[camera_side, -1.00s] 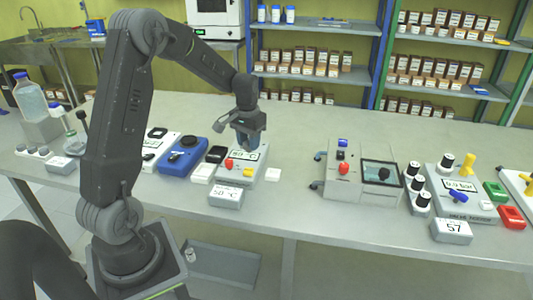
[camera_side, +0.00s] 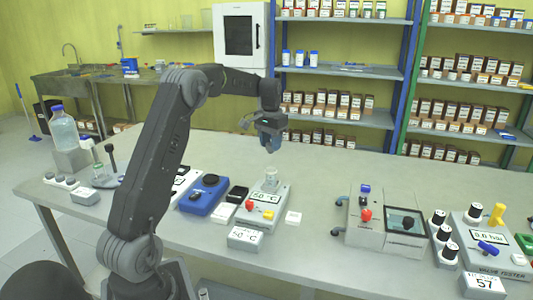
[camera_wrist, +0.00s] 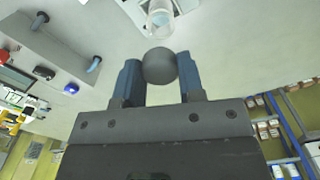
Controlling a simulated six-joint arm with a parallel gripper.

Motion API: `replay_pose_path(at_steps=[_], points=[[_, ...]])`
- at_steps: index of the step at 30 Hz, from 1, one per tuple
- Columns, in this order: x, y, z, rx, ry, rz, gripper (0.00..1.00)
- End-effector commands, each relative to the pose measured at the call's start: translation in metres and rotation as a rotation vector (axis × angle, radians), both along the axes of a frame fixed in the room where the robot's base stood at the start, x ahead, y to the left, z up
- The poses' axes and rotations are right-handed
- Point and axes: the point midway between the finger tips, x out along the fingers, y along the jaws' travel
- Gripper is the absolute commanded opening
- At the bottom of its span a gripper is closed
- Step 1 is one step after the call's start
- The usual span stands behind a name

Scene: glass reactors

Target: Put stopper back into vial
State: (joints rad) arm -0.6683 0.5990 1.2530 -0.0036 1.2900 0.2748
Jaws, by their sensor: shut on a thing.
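The stopper's lower end is hidden in that view, and the side view is too small to show the stopper clearly.
A blue device (camera_side: 203,196) and a small black box (camera_side: 237,194) stand left of the heating device. A grey box with a red knob (camera_side: 387,220) and a valve tester (camera_side: 487,240) stand to the right. Bare table lies behind them.

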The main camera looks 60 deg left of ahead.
Motion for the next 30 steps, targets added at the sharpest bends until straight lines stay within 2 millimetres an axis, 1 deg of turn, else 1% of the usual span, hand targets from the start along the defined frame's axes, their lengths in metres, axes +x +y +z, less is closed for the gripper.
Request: replay_pose_path(at_steps=[5, 12, 18, 30], points=[[0.002, 0.002, -0.005, -0.002, 0.001, 0.0, 0.11], [0.002, 0.001, -0.026, -0.002, 0.002, 0.0, 0.11], [0.002, 0.001, -0.037, -0.002, 0.001, 0.0, 0.11], [0.002, 0.001, -0.039, 0.0, 0.0, 0.0, 0.11]])
